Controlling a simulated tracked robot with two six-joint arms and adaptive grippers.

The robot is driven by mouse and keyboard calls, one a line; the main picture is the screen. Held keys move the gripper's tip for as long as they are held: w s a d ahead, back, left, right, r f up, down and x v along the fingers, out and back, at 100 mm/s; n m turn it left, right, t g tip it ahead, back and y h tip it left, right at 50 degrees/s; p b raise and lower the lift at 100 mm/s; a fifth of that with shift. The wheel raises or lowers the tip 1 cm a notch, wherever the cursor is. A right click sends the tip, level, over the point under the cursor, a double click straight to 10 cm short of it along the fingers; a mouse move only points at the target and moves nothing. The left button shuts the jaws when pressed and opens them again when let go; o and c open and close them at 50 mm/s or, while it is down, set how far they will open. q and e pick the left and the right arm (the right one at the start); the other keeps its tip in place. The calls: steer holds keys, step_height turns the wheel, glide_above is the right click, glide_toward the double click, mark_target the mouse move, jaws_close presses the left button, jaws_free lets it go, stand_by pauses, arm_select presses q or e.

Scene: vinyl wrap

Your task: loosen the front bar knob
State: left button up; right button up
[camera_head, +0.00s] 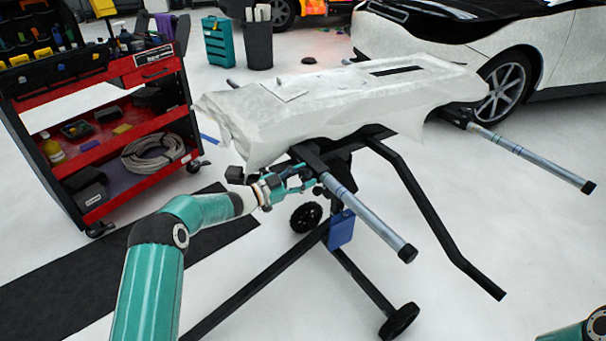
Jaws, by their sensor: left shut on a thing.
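The front bar (368,215) is a grey tube with black ends. It sticks out from the black stand under the white-wrapped panel (330,95), towards the lower right. The front bar knob (318,190) is a small dark piece at the bar's inner end, partly hidden by the fingers. My left gripper (304,181), teal and black, reaches in from the left below the panel's edge and is shut on the knob. The exact finger contact is too small to see. My right gripper is out of view; only a bit of my right arm shows at the lower right corner.
A second bar (530,155) sticks out at the right. A bent black leg (430,210) and a wheeled base frame (365,280) stand near the bar. A red tool cart (125,140) is at left, and a white car (480,45) is behind.

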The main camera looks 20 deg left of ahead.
arm_select(q)
steer(key=shift+a+f+n+p, duration=0.1)
steer(key=shift+f+n+p, duration=0.05)
steer(key=shift+n, duration=0.6)
steer(key=shift+a+f+n+p, duration=0.1)
steer(key=shift+f+n+p, duration=0.05)
steer(key=shift+n, duration=0.6)
steer(key=shift+s+d+f, duration=0.1)
steer(key=o, duration=1.2)
steer(key=shift+c, duration=0.2)
steer(key=shift+r, duration=0.2)
steer(key=shift+s, duration=0.15)
steer(key=v, duration=1.1)
steer(key=shift+s+a, duration=0.2)
steer(key=shift+a, duration=0.05)
steer(key=shift+f, duration=0.1)
